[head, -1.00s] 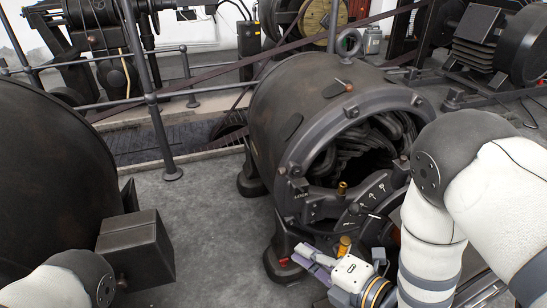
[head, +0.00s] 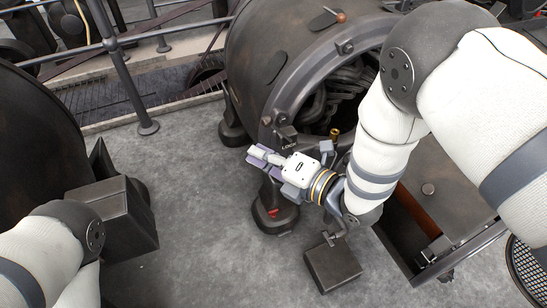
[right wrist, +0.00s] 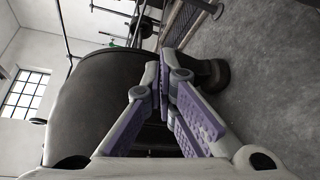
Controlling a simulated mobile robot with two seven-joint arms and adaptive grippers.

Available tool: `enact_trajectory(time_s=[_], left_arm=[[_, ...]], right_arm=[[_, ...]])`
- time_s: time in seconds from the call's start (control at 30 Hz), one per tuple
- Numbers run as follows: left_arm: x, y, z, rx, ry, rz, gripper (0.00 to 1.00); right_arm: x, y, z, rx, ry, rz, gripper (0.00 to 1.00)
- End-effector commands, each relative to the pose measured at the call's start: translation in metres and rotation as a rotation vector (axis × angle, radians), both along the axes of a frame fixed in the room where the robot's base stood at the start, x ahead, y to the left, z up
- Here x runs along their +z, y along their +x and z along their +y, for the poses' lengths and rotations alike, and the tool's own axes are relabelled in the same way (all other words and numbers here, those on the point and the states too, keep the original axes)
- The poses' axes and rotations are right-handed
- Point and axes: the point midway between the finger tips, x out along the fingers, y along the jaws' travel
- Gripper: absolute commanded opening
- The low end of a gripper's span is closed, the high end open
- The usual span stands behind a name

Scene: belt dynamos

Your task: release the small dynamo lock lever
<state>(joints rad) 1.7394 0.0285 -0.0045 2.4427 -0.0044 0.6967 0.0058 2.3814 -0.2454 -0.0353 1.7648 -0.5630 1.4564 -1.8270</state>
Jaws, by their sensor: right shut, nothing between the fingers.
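The small dynamo (head: 250,60) stands in the middle of the head view, its open end showing dark coils. White "LOCK" lettering marks its lower left rim, with a small dark fitting (head: 287,133) just above it. I cannot tell this fitting's lever shape or setting clearly. My right gripper (head: 257,154) is shut and empty, just left of and slightly below the lettering in the picture. Contact is not clear. In the right wrist view its purple-padded fingers (right wrist: 166,66) come together before a dark drum. My right forearm hides the rim's lower right part. My left gripper is out of view.
A large dark drum (head: 50,130) with a box (head: 112,215) on its side stands at the left. A pedal-like block (head: 332,264) lies below my right wrist. A metal railing (head: 120,70) runs behind. Grey floor is clear between the machines.

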Motion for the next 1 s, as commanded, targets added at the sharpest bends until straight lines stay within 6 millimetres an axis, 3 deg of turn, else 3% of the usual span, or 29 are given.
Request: enact_trajectory(time_s=[0.2,0.4,0.87,1.0], left_arm=[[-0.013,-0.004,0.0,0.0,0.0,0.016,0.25],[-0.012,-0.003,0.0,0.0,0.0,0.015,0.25],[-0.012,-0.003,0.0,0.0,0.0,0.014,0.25],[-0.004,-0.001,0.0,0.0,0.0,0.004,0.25]], right_arm=[[-0.011,0.033,0.033,0.0,0.002,-0.001,0.0],[0.004,0.045,0.004,-0.003,0.0,-0.001,0.0],[0.007,0.048,-0.004,-0.002,0.007,0.002,0.0],[0.023,0.053,-0.019,-0.005,0.148,0.045,0.0]])
